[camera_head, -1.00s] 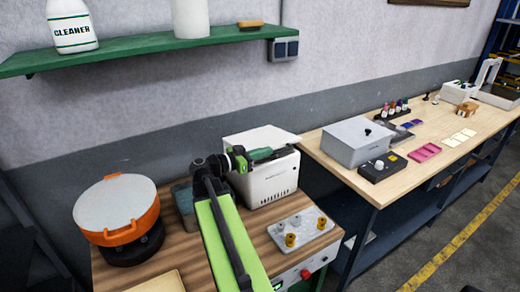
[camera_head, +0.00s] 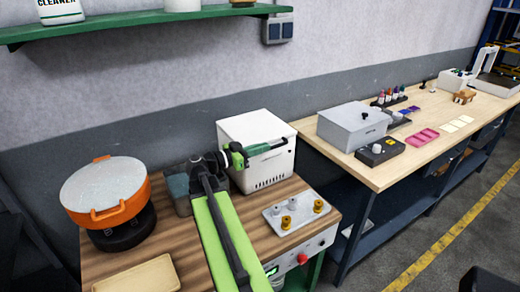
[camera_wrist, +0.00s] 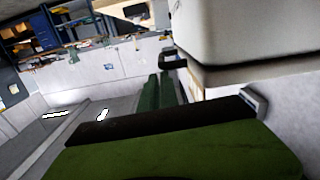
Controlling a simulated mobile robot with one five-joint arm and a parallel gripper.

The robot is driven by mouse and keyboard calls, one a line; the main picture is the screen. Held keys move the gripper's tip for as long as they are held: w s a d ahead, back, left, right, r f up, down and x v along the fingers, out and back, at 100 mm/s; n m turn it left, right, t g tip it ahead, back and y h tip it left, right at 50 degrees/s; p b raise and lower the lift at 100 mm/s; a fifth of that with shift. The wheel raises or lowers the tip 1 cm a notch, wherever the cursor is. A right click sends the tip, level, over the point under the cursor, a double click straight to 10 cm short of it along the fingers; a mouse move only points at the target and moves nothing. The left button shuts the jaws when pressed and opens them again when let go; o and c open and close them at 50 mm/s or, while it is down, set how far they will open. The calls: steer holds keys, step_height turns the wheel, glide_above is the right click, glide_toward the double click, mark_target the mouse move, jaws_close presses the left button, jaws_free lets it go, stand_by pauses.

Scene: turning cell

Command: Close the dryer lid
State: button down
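The dryer appears to be the white box (camera_head: 262,172) with vent slots low on its front, at the back of the wooden bench. Its white lid (camera_head: 252,124) lies flat or nearly flat on top; I cannot tell whether a thin gap remains. My gripper (camera_head: 268,149) is at the upper front edge of the box, close to the lid; contact is not clear. In the wrist view my green fingers (camera_wrist: 158,92) lie close together with nothing seen between them. The pale box body (camera_wrist: 250,35) fills the upper right there.
An orange pot-like vessel with a grey top (camera_head: 105,192) stands left on a black base. A metal plate with pegs (camera_head: 297,212) lies in front of the box. A tan tray (camera_head: 138,276) is at the front left. A grey box (camera_head: 352,127) stands on the right table.

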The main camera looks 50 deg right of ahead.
steer(key=shift+a+f, duration=0.1)
steer(key=shift+f, duration=0.2)
steer(key=w+a+r+p, duration=0.3)
steer(key=a+r+p, duration=0.1)
steer(key=a, duration=0.6)
steer(key=shift+w+r+p, duration=0.15)
steer(key=shift+r+p, duration=0.2)
steer(key=shift+r, duration=0.1)
